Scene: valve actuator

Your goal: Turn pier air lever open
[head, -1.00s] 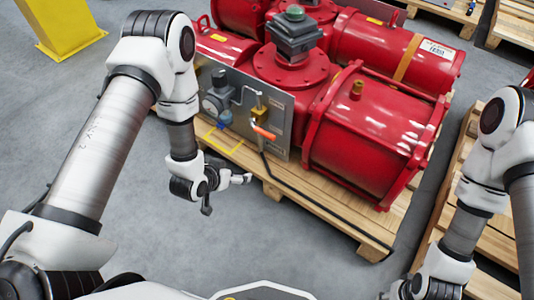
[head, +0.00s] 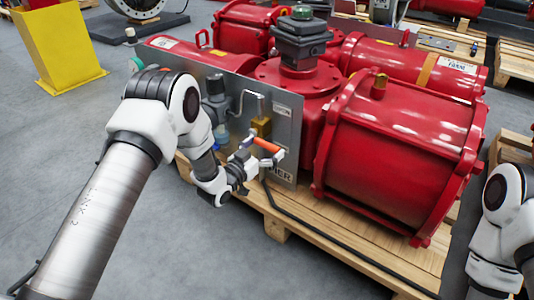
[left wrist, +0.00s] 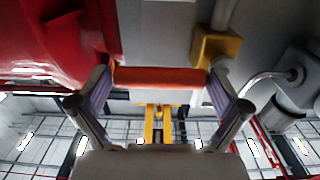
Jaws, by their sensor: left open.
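The orange lever (head: 266,145) sits on a brass valve body (head: 262,126) on the grey panel (head: 287,112) of the red actuator; a partly covered label below reads like "PIER". My left gripper (head: 262,152) is open at the lever, with a finger toward each end of it. In the left wrist view the orange lever (left wrist: 162,77) lies across the gap between the open fingers (left wrist: 161,92); whether either finger touches it I cannot tell. The brass body (left wrist: 216,47) shows beside the right finger there. My right gripper is out of view.
The red actuator's large cylinder (head: 395,150) stands right of the panel on a wooden pallet (head: 345,240). A gauge and regulator (head: 215,100) sit left of the valve, near my left arm. A black hose (head: 300,222) runs along the pallet.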

